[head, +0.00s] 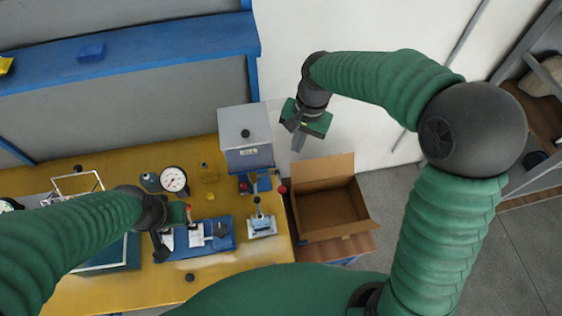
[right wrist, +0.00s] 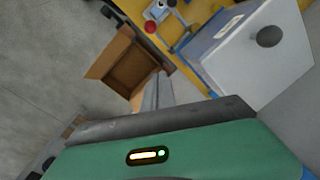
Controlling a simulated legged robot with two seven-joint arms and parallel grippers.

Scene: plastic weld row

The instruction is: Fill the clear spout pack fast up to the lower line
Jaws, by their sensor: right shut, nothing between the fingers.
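A grey dispenser box (head: 245,140) with a black knob on its lid and a small label stands at the back right of the yellow table; it also shows in the right wrist view (right wrist: 245,55). A small pale blue and white piece (head: 262,225) stands in front of it; I cannot tell whether it is the clear spout pack or a stand. No fill line can be read. My right gripper (head: 298,142) is shut and empty, raised to the right of the dispenser, apart from it. My left gripper (head: 160,247) is low beside a blue fixture (head: 208,237); its fingers are unclear.
An open, empty cardboard box (head: 328,208) stands right of the table, also in the right wrist view (right wrist: 130,68). A round dial gauge (head: 173,179) stands at the table's back. A blue shelf (head: 130,47) runs above. The yellow table's front (head: 225,270) is mostly clear.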

